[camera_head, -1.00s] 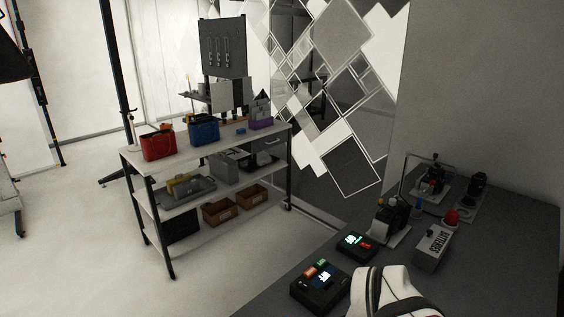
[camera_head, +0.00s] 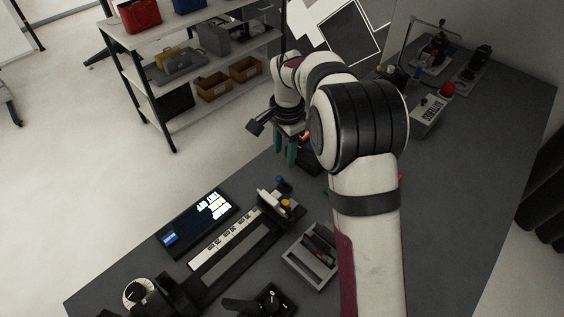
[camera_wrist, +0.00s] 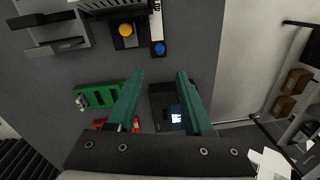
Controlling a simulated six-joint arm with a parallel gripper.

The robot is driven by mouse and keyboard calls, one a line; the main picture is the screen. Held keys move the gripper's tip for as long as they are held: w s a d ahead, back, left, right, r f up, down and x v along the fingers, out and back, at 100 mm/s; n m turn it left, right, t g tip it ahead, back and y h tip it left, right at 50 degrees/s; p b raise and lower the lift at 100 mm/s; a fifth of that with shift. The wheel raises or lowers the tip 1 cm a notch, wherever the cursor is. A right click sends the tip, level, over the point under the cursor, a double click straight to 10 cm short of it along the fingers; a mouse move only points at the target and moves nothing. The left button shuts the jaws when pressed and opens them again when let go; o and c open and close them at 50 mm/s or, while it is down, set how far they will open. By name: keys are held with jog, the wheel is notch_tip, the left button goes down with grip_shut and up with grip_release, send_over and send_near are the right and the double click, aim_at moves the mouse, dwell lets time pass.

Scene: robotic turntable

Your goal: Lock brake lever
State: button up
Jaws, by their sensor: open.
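No part is clearly marked as the brake lever, so I cannot tell which one it is. A long rail device (camera_head: 231,263) lies on the dark table in the head view, with an orange knob (camera_head: 285,203) and a blue knob (camera_head: 280,180) at its far end. The same orange knob (camera_wrist: 125,30) and blue knob (camera_wrist: 160,48) show at the top of the wrist view. A small black device (camera_head: 262,302) with a lever-like part is cut off at the lower edge. My gripper (camera_head: 285,160) has teal fingers; it is open and empty above the table, beyond the knobs. Its fingers (camera_wrist: 160,76) are spread apart.
A display panel (camera_head: 197,221) stands left of the rail; a grey tray (camera_head: 311,257) with small items is on its right. A green holder (camera_wrist: 96,95) and a black box (camera_wrist: 163,100) lie below my gripper. A shelf rack (camera_head: 160,90) stands beyond the table.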

aim_at(283, 180)
jog(key=f, duration=1.2)
jog(key=shift+w+a+f, duration=0.2)
jog(key=shift+w+f, duration=0.1)
grip_shut()
jog(key=shift+s, duration=0.1)
